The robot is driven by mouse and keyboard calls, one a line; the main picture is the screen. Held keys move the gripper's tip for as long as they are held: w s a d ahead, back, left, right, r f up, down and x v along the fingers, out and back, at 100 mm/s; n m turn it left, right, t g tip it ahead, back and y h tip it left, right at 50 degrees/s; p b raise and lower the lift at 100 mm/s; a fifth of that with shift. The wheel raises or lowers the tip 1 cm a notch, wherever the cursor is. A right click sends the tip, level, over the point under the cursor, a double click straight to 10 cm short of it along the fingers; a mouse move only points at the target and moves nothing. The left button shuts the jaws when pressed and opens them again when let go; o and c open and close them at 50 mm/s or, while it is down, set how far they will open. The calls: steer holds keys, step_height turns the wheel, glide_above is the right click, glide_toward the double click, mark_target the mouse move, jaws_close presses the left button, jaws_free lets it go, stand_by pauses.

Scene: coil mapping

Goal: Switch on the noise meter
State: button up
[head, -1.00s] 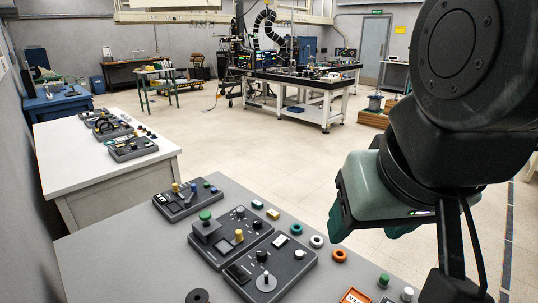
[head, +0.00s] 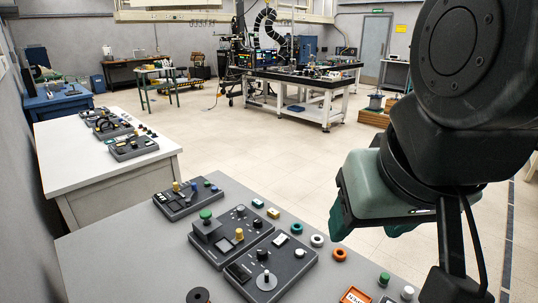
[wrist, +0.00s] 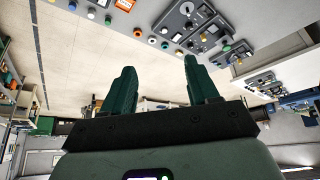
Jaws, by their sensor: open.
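Dark control panels stand on the grey table in the head view. A third, farther back, has yellow and blue knobs (head: 187,198). I cannot tell which of them is the noise meter, as their labels are too small to read. My gripper (wrist: 159,68) is open and empty, with its two green fingers apart. In the head view it hangs right of the panels, apart from them.
Coloured rings and small blocks lie beside the panels, among them an orange ring (head: 340,254). A white table (head: 75,165) with more panels stands at the back left.

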steer(key=shift+w, duration=0.1)
steer(key=shift+c, duration=1.2)
steer(key=shift+w+r, duration=0.1)
steer(key=shift+w, duration=0.2)
steer(key=shift+c, duration=1.2)
steer(key=shift+m+g, duration=0.4)
steer(key=shift+m, duration=0.4)
steer(key=w, duration=0.4)
steer(key=w+r, duration=0.1)
steer(key=w, duration=0.1)
steer(key=shift+a, duration=0.35)
jaws_close()
steer(key=w+a+f+m+g, duration=0.1)
steer(key=w+f+m, duration=0.15)
steer(key=w, duration=0.65)
steer(key=w+a+f+m+g, duration=0.1)
steer(key=w+f, duration=0.2)
steer(key=w, duration=0.5)
steer(key=w+a+f+m, duration=0.2)
steer(key=w+f, duration=0.5)
steer(key=f, duration=0.3)
steer(key=w+a+f+m+g+h, duration=0.1)
steer(key=w+a+f+m, duration=0.1)
steer(key=w+f, duration=0.6)
step_height(320, 180, down, 3)
steer(key=shift+a+g, duration=0.3)
steer(key=shift+a, duration=0.25)
